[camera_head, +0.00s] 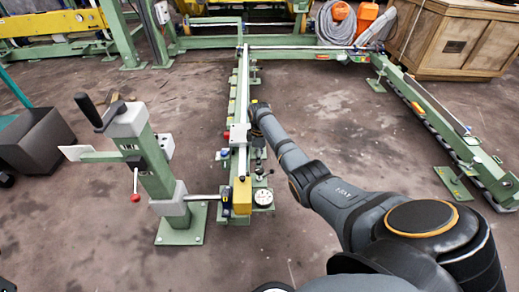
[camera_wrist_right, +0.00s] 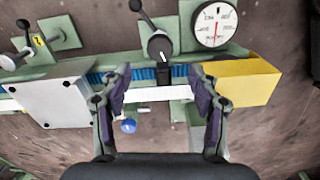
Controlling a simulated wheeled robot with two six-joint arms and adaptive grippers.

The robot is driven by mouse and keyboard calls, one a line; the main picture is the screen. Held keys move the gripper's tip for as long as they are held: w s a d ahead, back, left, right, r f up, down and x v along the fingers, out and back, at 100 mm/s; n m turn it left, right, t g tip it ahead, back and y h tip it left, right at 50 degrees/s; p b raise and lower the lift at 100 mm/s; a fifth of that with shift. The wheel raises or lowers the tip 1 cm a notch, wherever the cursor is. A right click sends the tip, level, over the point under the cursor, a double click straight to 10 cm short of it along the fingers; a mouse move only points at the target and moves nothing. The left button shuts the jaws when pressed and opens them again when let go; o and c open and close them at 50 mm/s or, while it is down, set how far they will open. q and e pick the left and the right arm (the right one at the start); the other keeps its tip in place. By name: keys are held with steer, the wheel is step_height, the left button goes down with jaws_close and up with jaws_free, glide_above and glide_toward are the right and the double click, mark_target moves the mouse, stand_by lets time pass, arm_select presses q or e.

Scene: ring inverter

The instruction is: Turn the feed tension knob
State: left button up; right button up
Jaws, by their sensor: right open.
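A black round knob with a white pointer mark (camera_wrist_right: 159,46) sits on a green plate in the right wrist view, but I cannot tell for sure whether it is the feed tension knob. My right gripper (camera_wrist_right: 160,78) is open and empty. Its two fingers stand apart over the rail, with the knob just beyond the gap between them. In the head view my right arm reaches in from the lower right over the green rail, and its fingers are not clear there. My left gripper is not in view.
A white dial gauge (camera_wrist_right: 214,24) and a yellow block (camera_wrist_right: 240,80) are right of the knob. A grey-white block (camera_wrist_right: 62,101) is left, and a blue ball (camera_wrist_right: 128,125) below. A green post with a black crank (camera_head: 140,150) stands left of the rail (camera_head: 240,100).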

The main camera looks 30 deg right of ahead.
step_height(320, 180, up, 5)
steer(key=shift+f, duration=0.1)
stand_by(0.5)
